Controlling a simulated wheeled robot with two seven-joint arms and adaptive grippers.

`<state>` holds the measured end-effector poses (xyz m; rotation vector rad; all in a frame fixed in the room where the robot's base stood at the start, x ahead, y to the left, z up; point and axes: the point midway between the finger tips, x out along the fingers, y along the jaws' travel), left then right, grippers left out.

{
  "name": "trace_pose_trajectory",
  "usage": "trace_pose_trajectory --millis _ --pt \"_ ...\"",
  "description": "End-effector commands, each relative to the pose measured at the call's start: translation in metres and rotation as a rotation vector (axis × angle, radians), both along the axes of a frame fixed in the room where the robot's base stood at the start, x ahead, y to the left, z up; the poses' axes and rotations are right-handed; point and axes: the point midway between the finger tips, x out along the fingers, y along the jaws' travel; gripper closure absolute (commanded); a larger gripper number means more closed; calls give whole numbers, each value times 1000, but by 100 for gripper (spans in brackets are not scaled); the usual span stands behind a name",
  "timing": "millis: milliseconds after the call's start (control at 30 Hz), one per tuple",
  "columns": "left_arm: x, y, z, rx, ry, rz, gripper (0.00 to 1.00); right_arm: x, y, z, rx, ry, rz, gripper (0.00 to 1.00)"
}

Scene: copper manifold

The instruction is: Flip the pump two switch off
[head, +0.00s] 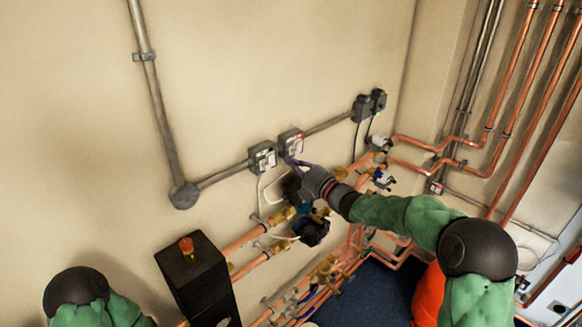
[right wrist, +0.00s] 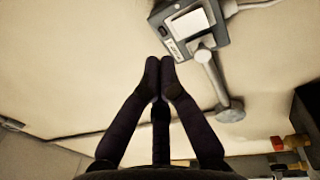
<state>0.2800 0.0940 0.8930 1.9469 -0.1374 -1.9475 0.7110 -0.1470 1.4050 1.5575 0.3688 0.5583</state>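Two small grey switch boxes with pale faces sit on the wall, a left one (head: 263,158) and a right one (head: 291,141). Their labels are too small to read, so I cannot tell which is pump two. My right gripper (head: 289,160) is just below the right box, its fingertips close to the box's lower edge. In the right wrist view, my right gripper (right wrist: 160,66) has its fingertips together with nothing between them, beside the lower edge of a switch box (right wrist: 188,27). Contact is not clear. My left gripper is out of view.
Copper pipes (head: 245,240) with valves and a dark pump (head: 312,231) lie below the boxes. Grey conduit (head: 222,174) runs along the wall to a round junction box (head: 184,195).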

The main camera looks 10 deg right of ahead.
Motion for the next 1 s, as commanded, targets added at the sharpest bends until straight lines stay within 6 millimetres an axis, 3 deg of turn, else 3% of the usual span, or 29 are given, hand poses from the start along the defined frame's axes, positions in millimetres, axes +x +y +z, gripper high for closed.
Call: trace_pose_trajectory --millis 533,1000 --pt "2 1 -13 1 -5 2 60 -65 -45 11 0 -3 -3 100" --pt "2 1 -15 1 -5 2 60 -75 -51 13 1 -3 -1 100"
